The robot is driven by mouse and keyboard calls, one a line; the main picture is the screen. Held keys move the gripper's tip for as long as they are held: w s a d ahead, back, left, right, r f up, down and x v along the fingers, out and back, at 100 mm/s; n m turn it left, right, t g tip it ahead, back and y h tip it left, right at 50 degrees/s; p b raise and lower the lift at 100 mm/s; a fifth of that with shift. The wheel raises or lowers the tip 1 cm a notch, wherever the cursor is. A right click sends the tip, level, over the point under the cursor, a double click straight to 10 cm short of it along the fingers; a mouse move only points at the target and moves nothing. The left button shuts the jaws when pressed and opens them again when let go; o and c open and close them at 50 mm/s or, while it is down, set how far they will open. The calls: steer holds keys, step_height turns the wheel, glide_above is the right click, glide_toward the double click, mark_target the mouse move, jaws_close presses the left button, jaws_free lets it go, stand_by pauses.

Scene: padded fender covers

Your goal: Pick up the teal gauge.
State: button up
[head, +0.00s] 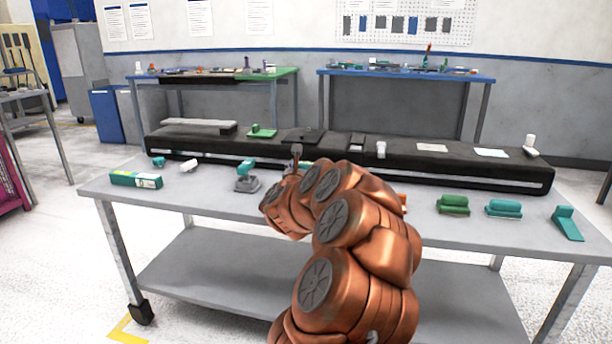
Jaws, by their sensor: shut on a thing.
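My copper arm rises from the bottom and bends over the middle of the grey table. Its wrist hides my gripper, so neither the jaws nor anything held in them shows. I cannot tell which teal piece is the gauge. A small teal piece (246,167) sits at a grey block (248,184) left of my wrist. Another small teal piece (158,162) is at the far left.
The grey table (205,198) also bears a teal-and-white box (135,180), a white piece (189,165) and a green piece (453,204). A long black padded bench (470,164) runs behind it. The table's front left is clear.

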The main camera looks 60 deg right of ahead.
steer(key=shift+c, duration=1.1)
steer(key=shift+r, duration=0.1)
